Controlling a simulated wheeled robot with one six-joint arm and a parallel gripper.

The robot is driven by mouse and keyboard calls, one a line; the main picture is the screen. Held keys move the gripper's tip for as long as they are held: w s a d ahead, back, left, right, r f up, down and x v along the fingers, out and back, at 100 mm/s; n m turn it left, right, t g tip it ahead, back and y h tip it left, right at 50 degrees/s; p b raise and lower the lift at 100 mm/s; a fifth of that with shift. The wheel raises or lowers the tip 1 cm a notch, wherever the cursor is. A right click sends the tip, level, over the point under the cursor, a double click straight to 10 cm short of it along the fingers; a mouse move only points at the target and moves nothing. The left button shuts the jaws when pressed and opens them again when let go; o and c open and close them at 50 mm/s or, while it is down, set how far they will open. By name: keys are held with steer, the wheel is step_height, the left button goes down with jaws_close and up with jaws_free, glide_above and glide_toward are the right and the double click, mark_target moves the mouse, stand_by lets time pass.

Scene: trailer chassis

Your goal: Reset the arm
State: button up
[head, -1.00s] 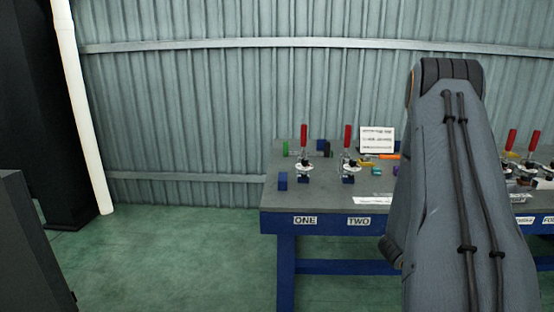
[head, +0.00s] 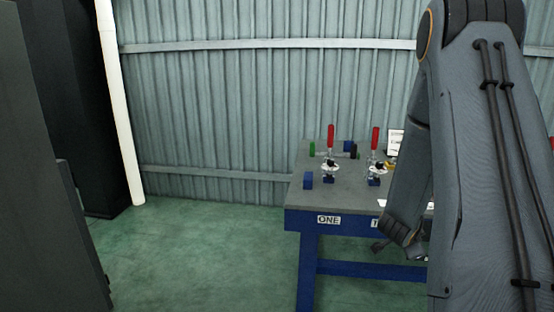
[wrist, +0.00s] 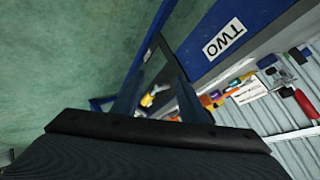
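My arm fills the right side of the head view, with its upper link upright and the forearm hanging down behind it. My gripper (head: 385,246) is low, in front of the blue bench edge in that view. In the wrist view my gripper (wrist: 156,80) shows two dark fingers standing apart, with floor and a small blurred yellow and white thing visible through the gap. I see nothing held between them. The fingertips are dim and hard to make out.
A blue bench (head: 304,225) with a grey top carries red-handled toggle clamps (head: 330,140), a blue block (head: 308,180) and a green part (head: 312,149). My arm hides its right part. A dark cabinet (head: 50,130) stands at left. Green floor (head: 210,250) between is clear.

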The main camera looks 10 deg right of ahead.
steer(key=a+r+n+y, duration=0.25)
steer(key=a+n, duration=0.25)
steer(key=a, duration=0.7)
steer(key=a+r+n+y, duration=0.2)
steer(key=a+n+y, duration=0.2)
steer(key=a, duration=0.7)
steer(key=s+a+r+n+g+y, duration=0.1)
steer(key=s+a+r+n+g, duration=0.1)
steer(key=s+a+n, duration=0.3)
steer(key=s+a+r+n+g+y+p, duration=0.1)
steer(key=s+a+r+n+g, duration=0.1)
steer(key=s+a+n, duration=0.4)
steer(key=s+a+g, duration=0.1)
steer(key=s+a, duration=0.3)
steer(key=s, duration=0.3)
steer(key=shift+s+a+r, duration=0.2)
steer(key=shift+a+r, duration=0.05)
